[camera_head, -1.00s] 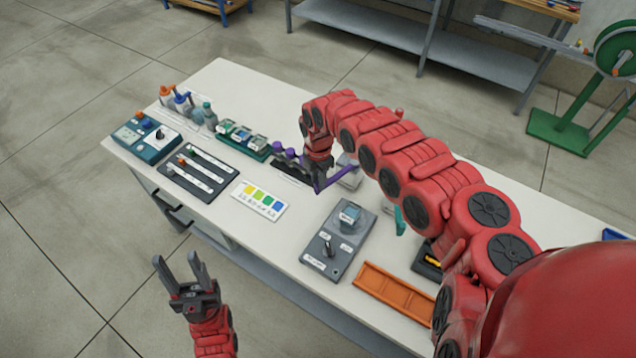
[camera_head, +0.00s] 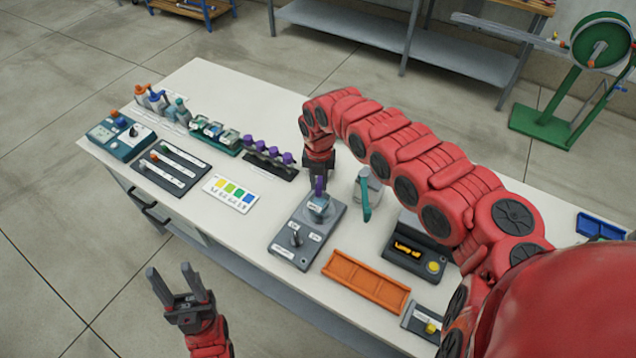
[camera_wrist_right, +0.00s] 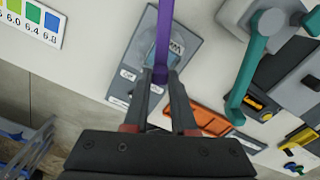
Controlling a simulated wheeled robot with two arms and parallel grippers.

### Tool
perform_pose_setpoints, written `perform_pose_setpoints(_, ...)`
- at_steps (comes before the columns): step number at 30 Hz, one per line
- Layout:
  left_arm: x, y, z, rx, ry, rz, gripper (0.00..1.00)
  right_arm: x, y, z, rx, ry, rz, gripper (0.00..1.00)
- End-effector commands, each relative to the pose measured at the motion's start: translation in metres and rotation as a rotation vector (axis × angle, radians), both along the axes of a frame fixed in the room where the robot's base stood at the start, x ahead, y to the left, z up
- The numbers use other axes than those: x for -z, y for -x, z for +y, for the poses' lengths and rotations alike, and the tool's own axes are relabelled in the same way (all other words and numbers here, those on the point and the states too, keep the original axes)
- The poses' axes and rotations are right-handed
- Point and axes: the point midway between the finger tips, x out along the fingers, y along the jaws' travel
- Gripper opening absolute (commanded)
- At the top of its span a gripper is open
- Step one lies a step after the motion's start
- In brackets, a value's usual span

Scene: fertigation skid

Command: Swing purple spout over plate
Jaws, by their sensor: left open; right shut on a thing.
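The purple spout (camera_head: 320,186) shows as a short piece below my right gripper (camera_head: 319,177) in the head view. In the right wrist view the spout (camera_wrist_right: 163,40) is a long purple bar running down between the fingers of my right gripper (camera_wrist_right: 161,78), which is shut on it. The spout's end appears over the square plate (camera_head: 318,209) on the grey unit (camera_head: 287,243); the gap in height cannot be told. In the wrist view the spout and fingers partly hide this unit (camera_wrist_right: 186,62). My left gripper (camera_head: 175,284) is open and empty, in front of the bench.
A teal spout (camera_head: 366,203) on a grey block stands just right of the unit. An orange tray (camera_head: 365,282) and a display box (camera_head: 417,252) lie further right. A colour card (camera_head: 231,194) and purple-knobbed row (camera_head: 270,163) are to the left.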

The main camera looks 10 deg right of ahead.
Motion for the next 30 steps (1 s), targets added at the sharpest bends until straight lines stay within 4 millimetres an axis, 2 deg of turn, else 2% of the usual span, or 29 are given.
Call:
perform_pose_setpoints(17, 0.0016, 0.0, 0.0, 0.0, 0.0, 0.0, 0.5, -0.0009, -0.0015, -0.002, -0.028, 0.002, -0.003, 0.0)
perform_pose_setpoints(18, 0.0016, 0.0, 0.0, 0.0, 0.0, 0.0, 0.5, -0.0009, -0.0016, -0.0022, -0.028, 0.002, -0.003, 0.32)
perform_pose_setpoints(22, 0.0016, 0.0, 0.0, 0.0, 0.0, 0.0, 0.5, -0.0007, -0.0013, -0.0018, -0.028, 0.002, -0.003, 0.55)
perform_pose_setpoints(30, 0.0018, -0.0001, 0.0, 0.0, 0.0, 0.0, 0.5, -0.0004, -0.0009, -0.0012, -0.028, 0.002, -0.002, 0.55)
